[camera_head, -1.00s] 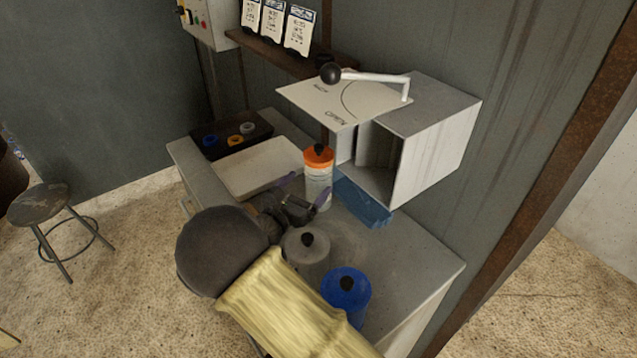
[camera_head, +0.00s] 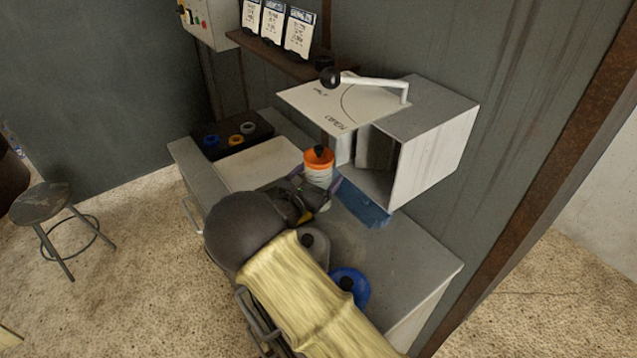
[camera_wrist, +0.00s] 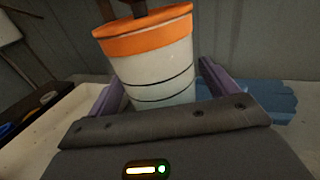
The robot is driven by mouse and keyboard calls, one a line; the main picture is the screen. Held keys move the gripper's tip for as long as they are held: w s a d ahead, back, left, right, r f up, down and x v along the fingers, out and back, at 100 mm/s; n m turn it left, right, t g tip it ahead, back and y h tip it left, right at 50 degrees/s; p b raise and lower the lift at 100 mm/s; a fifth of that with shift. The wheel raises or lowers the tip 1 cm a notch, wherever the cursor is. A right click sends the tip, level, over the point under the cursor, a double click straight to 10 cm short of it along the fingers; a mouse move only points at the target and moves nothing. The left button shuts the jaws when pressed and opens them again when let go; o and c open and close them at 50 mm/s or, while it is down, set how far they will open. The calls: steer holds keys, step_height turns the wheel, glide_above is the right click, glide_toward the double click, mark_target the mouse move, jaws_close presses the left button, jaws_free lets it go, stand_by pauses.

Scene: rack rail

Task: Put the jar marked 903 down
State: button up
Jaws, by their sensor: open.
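A white jar with an orange lid (camera_head: 318,163) and a black knob stands upright on the grey bench, in front of the open metal box. In the wrist view the same jar (camera_wrist: 158,75) shows dark rings around its white body; I read no number on it. My gripper (camera_head: 316,184) is open, with one purple finger on each side of this jar. In the wrist view a gap shows beside the right finger; contact on the left is unclear. A grey jar (camera_head: 314,243) and a blue jar (camera_head: 350,286) stand nearer, partly hidden by my arm; their markings are not visible.
The open box (camera_head: 432,150) with a raised lid and crank handle is close behind the jar. A blue mat (camera_head: 362,204) lies to the right. A white tray (camera_head: 255,165) and a dark holder with coloured rings (camera_head: 232,140) are at left. The right bench end is clear.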

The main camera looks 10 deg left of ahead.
mark_target(319, 147)
stand_by(0.3)
steer(key=c, duration=1.5)
step_height(319, 147, up, 10)
steer(key=shift+r+b, duration=0.1)
steer(key=shift+b, duration=0.35)
